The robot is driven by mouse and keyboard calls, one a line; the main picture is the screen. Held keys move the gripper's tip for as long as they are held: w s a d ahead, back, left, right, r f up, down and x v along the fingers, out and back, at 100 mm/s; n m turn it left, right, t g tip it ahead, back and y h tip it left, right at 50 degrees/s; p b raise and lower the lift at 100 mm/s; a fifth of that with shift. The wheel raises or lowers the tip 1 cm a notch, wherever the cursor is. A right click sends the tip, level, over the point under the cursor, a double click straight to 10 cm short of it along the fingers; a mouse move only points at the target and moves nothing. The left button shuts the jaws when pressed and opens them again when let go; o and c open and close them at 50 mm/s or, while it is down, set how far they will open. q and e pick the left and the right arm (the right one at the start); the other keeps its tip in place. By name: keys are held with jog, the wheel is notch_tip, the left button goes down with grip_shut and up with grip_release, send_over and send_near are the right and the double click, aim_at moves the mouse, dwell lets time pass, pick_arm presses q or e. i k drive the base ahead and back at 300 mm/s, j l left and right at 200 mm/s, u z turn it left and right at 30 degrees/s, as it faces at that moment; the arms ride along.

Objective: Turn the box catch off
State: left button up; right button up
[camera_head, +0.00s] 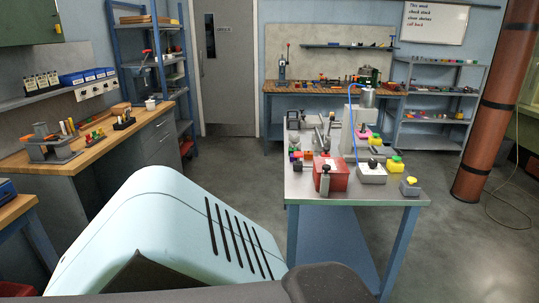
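On the near part of the tooling cart (405,198) stands a red box (339,181). An upright grey metal piece with a dark top (325,180) is at its front left; it may be the box catch, but it is too small to tell its position. Neither of my grippers shows in the head view.
More small devices and a blue hose (352,125) crowd the cart's far half. A wooden workbench (95,146) runs along the left, and a rust-coloured column (495,95) stands at the right. Grey floor (235,175) is open left of the cart.

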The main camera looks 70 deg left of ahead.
aim_at(325, 167)
jog(key=u, duration=2.15)
